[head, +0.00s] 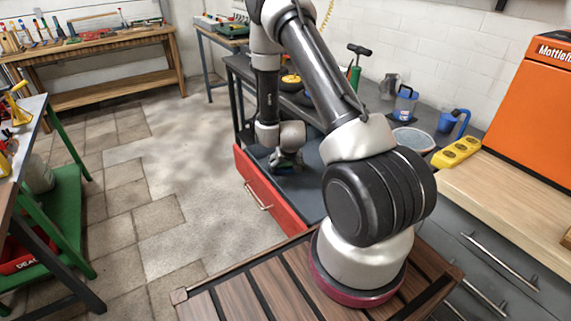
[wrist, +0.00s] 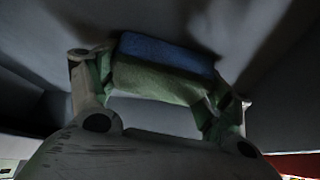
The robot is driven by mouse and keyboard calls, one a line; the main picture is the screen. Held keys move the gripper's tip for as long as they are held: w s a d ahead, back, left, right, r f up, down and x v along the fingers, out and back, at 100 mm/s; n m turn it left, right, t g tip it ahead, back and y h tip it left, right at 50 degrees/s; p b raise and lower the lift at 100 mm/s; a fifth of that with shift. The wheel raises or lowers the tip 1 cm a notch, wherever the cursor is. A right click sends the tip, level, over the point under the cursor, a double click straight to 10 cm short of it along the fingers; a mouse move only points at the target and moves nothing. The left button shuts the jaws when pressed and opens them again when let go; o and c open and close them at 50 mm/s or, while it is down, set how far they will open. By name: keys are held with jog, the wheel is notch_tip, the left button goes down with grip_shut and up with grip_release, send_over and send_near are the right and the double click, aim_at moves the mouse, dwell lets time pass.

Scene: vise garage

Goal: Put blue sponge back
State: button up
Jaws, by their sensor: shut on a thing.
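My gripper (wrist: 160,80) is shut on the blue sponge (wrist: 165,52), which has a blue layer and a green layer and sits between the two fingers in the wrist view. In the head view my gripper (head: 287,160) points down into the open red drawer (head: 265,195) of the dark workbench. The sponge is too small and too covered there to make out clearly. The grey drawer floor (wrist: 270,80) lies close beyond the sponge in the wrist view. I cannot tell whether the sponge touches it.
On the bench top stand a blue-labelled jar (head: 405,103), a blue mug (head: 449,121), a round dish (head: 412,140) and a yellow power strip (head: 456,152). An orange cabinet (head: 530,95) stands at right. The floor (head: 160,200) left of the drawer is clear.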

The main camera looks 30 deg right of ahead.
jog(key=o, duration=1.3)
jog(key=shift+c, duration=0.2)
jog(key=s+a+r+n+y, duration=0.1)
jog(key=s+a+r, duration=0.25)
jog(key=r, duration=0.65)
jog(key=s+a+r+n+y, duration=0.15)
jog(key=s+r, duration=0.25)
jog(key=r, duration=0.7)
jog(key=s+a+r, duration=0.3)
jog(key=s+r, duration=0.1)
jog(key=r, duration=0.6)
jog(key=s+r+n, duration=0.1)
jog(key=s+r, duration=0.4)
jog(key=s, duration=0.4)
jog(key=s+r+g, duration=0.1)
jog(key=s+r, duration=0.5)
jog(key=s, duration=0.4)
jog(key=shift+s+d+r+n, duration=0.15)
jog(key=shift+s+d+n, duration=0.1)
jog(key=shift+d+n, duration=0.15)
jog(key=shift+h, duration=0.25)
